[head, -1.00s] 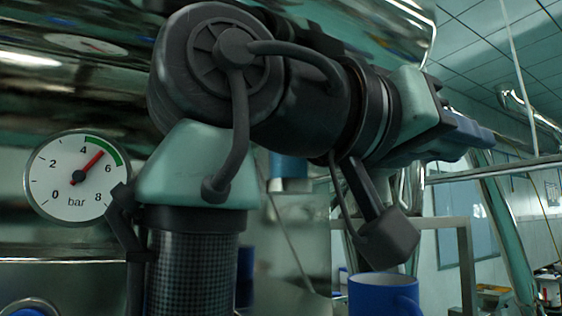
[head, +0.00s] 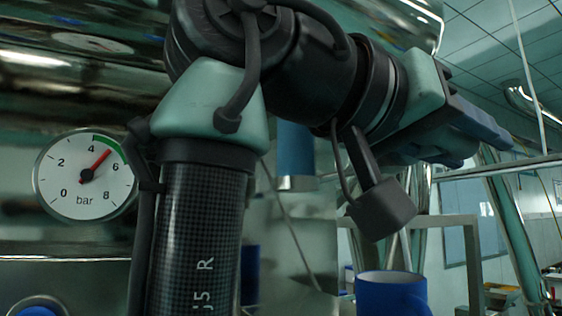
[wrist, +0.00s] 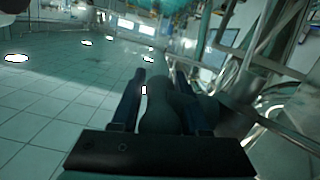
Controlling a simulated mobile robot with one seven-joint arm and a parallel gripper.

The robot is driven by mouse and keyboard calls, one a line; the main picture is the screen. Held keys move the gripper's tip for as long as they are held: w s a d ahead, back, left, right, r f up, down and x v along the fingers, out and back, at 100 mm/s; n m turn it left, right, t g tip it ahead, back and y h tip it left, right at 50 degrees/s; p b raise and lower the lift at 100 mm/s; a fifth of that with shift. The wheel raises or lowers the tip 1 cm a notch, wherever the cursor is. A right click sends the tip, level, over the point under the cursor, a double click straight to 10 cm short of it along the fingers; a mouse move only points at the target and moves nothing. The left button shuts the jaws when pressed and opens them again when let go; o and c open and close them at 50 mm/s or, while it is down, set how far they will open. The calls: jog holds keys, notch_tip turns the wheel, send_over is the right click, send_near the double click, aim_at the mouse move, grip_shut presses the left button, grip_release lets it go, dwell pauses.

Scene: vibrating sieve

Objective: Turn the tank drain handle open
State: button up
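My gripper (head: 480,135) is at the right of the head view, in front of the back of the room, with its blue fingers pointing right. In the wrist view my gripper (wrist: 157,88) shows two dark fingers well apart. A dark rounded shape shows between and beyond them; I cannot tell what it is, and no grip on it is visible. The shiny metal tank (head: 60,65) fills the upper left of the head view, partly behind my arm. I cannot make out the drain handle for certain in either view.
A round pressure gauge (head: 86,174) is at the left. A blue mug (head: 390,294) stands at the bottom, below my arm. A blue cylinder (head: 296,150) shows behind my arm. Metal pipes (wrist: 280,125) crowd the right of the wrist view; tiled floor (wrist: 60,110) lies open at the left.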

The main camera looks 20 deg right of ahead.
aim_at(444, 135)
jog(key=shift+o, duration=0.6)
jog(key=shift+a, duration=0.25)
jog(key=a+b, duration=0.1)
jog(key=a, duration=0.1)
jog(key=a+b, duration=0.1)
jog(key=a, duration=0.1)
jog(key=a+r+b, duration=0.1)
jog(key=a, duration=0.2)
jog(key=shift+s+b, duration=0.3)
jog(key=shift+b, duration=0.05)
